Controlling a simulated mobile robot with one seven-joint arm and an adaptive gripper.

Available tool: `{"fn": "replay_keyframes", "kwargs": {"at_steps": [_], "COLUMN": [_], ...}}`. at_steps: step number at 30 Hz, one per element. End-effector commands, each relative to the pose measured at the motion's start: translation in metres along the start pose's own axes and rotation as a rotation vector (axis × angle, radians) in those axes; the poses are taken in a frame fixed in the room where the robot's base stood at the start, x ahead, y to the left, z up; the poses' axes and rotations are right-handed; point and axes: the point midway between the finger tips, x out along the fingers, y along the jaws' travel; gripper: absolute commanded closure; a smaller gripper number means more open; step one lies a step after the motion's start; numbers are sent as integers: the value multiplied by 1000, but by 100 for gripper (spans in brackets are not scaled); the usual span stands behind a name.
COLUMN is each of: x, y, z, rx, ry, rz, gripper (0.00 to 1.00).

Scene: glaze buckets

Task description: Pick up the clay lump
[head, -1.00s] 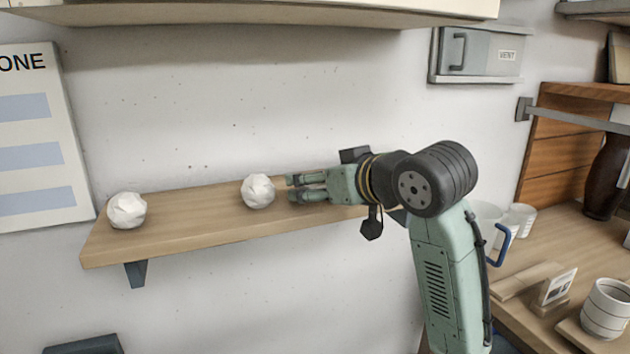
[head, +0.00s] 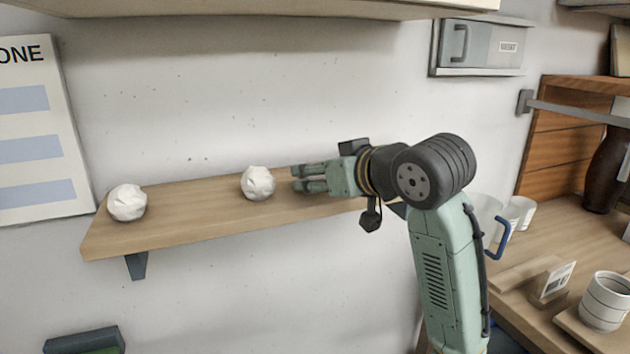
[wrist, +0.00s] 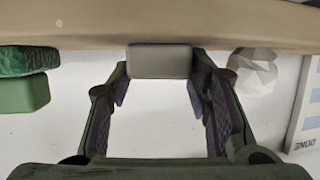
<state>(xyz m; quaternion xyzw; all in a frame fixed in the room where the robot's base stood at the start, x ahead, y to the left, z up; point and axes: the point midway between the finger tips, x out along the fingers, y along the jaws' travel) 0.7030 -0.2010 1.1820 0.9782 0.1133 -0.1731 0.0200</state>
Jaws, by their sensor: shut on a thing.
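My gripper (head: 312,179) reaches leftward over the wooden shelf, its fingers just right of the nearer white lump. In the wrist view my gripper (wrist: 158,75) has a smooth grey-beige block between its fingertips, which I take to be the clay lump (wrist: 160,61). The jaws are shut on it. In the head view the fingers hide the block.
Two faceted white lumps sit on the shelf (head: 205,222), one at the middle (head: 258,183) and one at the left end (head: 127,202). A cabinet (head: 250,8) overhangs above. A green object (wrist: 25,80) shows in the wrist view. Cups stand on the right counter.

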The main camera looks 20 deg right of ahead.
Motion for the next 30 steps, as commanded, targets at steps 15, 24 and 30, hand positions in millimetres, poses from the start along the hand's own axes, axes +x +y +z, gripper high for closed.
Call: {"fn": "replay_keyframes", "kwargs": {"at_steps": [15,24,30], "x": [-3,-28,-78], "y": [0,2,5], "z": [-10,-26,-13], "rx": [-1,0,-1], "ry": [1,3,4], "rz": [0,2,3], "gripper": [84,84,84]}}
